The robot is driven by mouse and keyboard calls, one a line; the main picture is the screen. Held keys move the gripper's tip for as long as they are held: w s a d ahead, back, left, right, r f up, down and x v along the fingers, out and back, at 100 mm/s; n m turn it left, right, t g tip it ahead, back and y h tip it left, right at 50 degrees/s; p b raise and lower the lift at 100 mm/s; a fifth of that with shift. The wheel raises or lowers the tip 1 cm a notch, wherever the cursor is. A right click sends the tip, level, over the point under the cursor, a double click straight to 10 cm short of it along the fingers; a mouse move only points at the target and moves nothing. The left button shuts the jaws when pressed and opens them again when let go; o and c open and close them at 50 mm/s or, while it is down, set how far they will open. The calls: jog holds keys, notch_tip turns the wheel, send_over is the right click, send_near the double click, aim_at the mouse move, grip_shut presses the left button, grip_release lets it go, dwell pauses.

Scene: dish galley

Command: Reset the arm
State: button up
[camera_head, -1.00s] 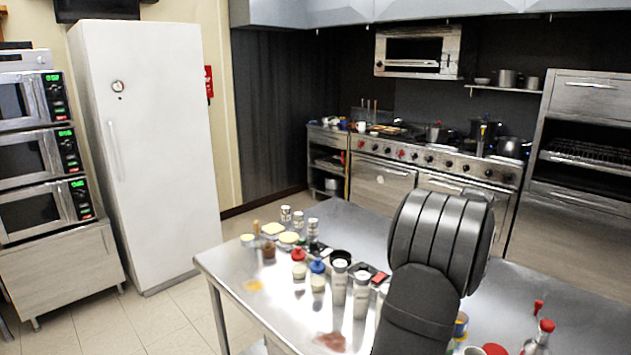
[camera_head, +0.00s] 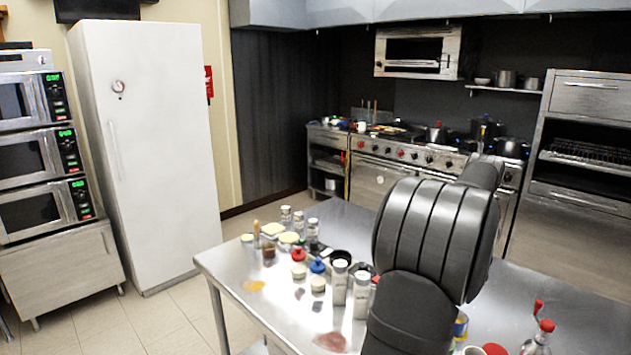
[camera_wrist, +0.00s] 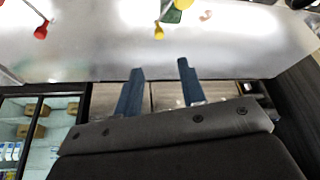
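My gripper (camera_wrist: 160,67) shows in the wrist view with its two blue fingers apart and nothing between them. The fingers point toward the edge of a shiny metal table (camera_wrist: 200,50). In the head view my dark arm (camera_head: 432,238) rises over the right part of the same steel table (camera_head: 240,277). My gripper's fingers cannot be made out there.
Shaker jars (camera_head: 340,283), a red-topped jar (camera_head: 299,262) and a blue-topped jar (camera_head: 317,273) stand on the table left of my arm. Red-topped bottles (camera_head: 541,338) stand to its right. A stove (camera_head: 385,165) is behind; a white fridge (camera_head: 155,150) stands left.

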jog(key=x, duration=1.2)
jog(key=shift+f, duration=0.25)
jog(key=shift+d, duration=0.15)
jog(key=shift+s+d+m+g+h, duration=0.1)
jog(key=shift+s+m+g+h, duration=0.4)
jog(key=shift+m, duration=0.8)
jog(key=shift+s, duration=0.15)
jog(key=shift+o, duration=0.2)
